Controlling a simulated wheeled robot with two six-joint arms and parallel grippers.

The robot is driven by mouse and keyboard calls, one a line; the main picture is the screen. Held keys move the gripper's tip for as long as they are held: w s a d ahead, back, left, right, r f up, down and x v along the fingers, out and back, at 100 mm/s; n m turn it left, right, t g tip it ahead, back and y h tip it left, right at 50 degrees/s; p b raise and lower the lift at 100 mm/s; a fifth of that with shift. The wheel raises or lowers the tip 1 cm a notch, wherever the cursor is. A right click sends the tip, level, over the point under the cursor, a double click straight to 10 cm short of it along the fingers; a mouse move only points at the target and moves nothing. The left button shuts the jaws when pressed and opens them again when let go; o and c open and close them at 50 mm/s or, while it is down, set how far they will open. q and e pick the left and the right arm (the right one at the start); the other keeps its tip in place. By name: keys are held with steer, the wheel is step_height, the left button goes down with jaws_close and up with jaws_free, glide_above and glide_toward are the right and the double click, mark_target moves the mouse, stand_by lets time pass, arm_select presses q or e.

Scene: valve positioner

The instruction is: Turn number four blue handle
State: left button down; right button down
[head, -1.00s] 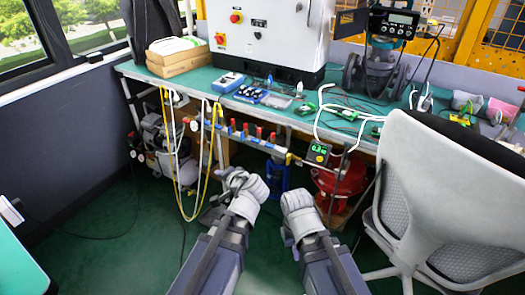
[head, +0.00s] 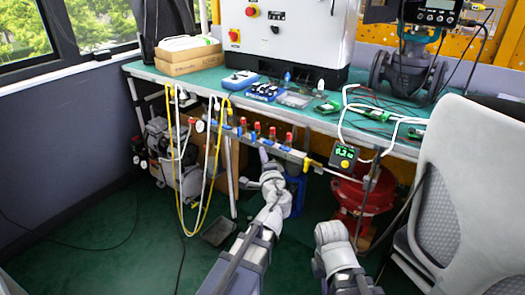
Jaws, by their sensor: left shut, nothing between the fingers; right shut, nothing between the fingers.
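A silver manifold bar (head: 225,128) runs below the front edge of the green bench. It carries a row of small valves with red caps (head: 272,133) and blue handles (head: 252,136). Number labels are too small to read, so I cannot tell which handle is number four. My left gripper (head: 264,157) is shut and empty, its tip just below the right part of the row. Whether it touches a handle cannot be told. My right gripper (head: 328,232) is shut and empty, low in front of the red floor unit, apart from the manifold.
A digital gauge (head: 343,157) sits at the bar's right end. Yellow and white hoses (head: 206,190) hang at its left. A red vessel (head: 362,195) stands under the bench (head: 190,79), and a grey chair (head: 470,170) blocks the right side.

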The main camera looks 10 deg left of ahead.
mark_target(253, 137)
arm_select(q)
steer(key=x, duration=0.8)
steer(key=shift+w+a, duration=0.15)
steer(key=shift+w, duration=0.05)
